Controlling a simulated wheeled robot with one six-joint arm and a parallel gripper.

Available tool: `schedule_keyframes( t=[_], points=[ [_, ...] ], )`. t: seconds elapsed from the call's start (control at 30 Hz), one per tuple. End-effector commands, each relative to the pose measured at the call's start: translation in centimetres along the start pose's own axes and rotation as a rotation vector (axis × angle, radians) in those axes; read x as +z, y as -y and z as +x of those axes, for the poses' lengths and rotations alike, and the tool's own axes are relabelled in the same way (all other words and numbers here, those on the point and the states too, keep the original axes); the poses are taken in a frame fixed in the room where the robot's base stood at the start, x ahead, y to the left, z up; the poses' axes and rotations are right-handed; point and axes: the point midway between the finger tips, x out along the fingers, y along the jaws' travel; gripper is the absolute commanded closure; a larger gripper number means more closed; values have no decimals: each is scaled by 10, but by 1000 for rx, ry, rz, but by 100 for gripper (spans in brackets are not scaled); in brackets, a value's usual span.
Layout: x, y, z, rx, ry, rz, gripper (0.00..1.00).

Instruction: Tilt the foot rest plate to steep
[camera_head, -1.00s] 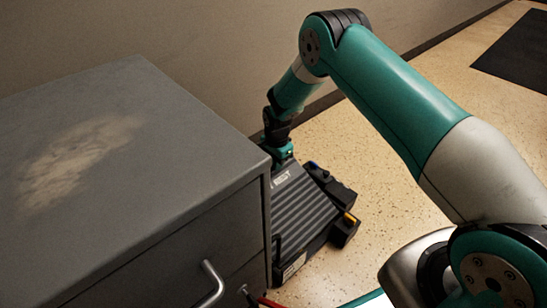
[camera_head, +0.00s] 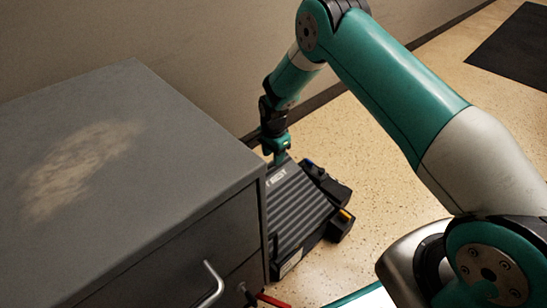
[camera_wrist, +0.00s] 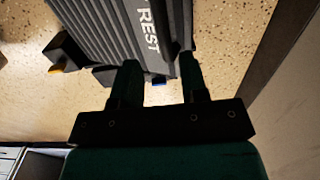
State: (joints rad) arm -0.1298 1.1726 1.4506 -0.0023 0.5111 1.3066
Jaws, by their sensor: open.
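The foot rest stands on the floor beside the grey cabinet, partly hidden by it in the head view. Its dark ribbed plate (camera_head: 298,208) carries the word REST near the far edge. The plate also shows in the wrist view (camera_wrist: 100,22). My gripper (camera_head: 281,158) points down at the plate's far edge. In the wrist view my gripper (camera_wrist: 158,68) is open, with its two fingers near the plate's edge by the lettering. I cannot tell whether either finger touches the plate. A yellow part (camera_head: 346,214) and a blue part (camera_wrist: 160,82) show on the foot rest's side.
The grey cabinet (camera_head: 110,170) with a metal drawer handle (camera_head: 212,284) stands close on the left. A wall (camera_head: 200,60) runs behind the foot rest. Speckled floor (camera_head: 385,185) is clear to the right. A dark mat (camera_head: 512,45) lies at the far right.

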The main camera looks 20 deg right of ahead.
Motion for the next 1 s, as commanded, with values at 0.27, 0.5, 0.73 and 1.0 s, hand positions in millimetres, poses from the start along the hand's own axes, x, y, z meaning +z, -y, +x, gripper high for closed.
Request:
schedule_keyframes(
  t=[0.27, 0.5, 0.73, 1.0],
  points=[
    [-1, -1, -82, 0, -1, 2, 60],
    [-2, -2, -124, 3, 0, 3, 60],
    [-2, -2, -137, 4, 0, 4, 60],
    [-2, -2, -136, 4, 0, 3, 60]
  ],
)
